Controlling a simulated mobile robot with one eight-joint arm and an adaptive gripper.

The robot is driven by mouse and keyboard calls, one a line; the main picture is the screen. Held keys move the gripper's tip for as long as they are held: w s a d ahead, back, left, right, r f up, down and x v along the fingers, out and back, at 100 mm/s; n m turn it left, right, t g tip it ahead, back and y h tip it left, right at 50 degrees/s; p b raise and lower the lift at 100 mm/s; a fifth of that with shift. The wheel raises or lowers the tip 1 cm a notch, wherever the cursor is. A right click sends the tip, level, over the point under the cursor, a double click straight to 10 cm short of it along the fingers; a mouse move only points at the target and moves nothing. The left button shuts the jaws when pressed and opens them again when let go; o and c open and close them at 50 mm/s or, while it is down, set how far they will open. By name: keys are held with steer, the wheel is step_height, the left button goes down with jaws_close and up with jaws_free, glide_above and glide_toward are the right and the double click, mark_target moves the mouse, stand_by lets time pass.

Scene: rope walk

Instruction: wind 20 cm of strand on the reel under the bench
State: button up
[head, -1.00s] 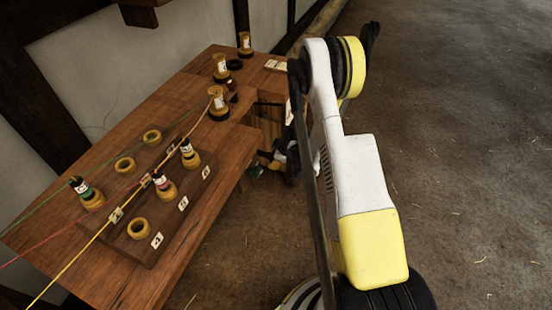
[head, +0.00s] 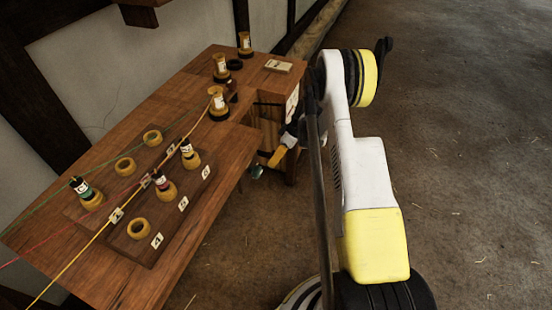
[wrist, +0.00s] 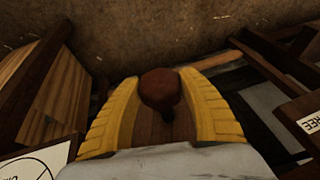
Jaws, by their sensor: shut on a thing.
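In the wrist view, my gripper (wrist: 162,108) has its two yellow fingers closed on a rounded red-brown knob (wrist: 160,85). In the head view, one yellow finger (head: 277,157) shows low beside the open end of the wooden bench (head: 130,85); my arm hides the rest. I cannot make out the reel itself or any strand wound on it. On the bench top, yellow, red and green strands run across from the left. The yellow strand (head: 75,257) leads up towards a spool (head: 217,104).
More spools (head: 221,68) stand at the far end. Wooden panels (wrist: 40,95) flank the gripper closely, with a label (wrist: 312,122) at the right. Open floor lies to the right (head: 460,150).

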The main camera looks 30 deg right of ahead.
steer(key=m+g+y, duration=0.1)
steer(key=g+y, duration=0.1)
steer(key=y, duration=0.1)
steer(key=shift+y, duration=0.4)
steer(key=shift+g, duration=0.4)
steer(key=o, duration=1.2)
steer(key=v, duration=1.2)
steer(key=shift+f, duration=0.1)
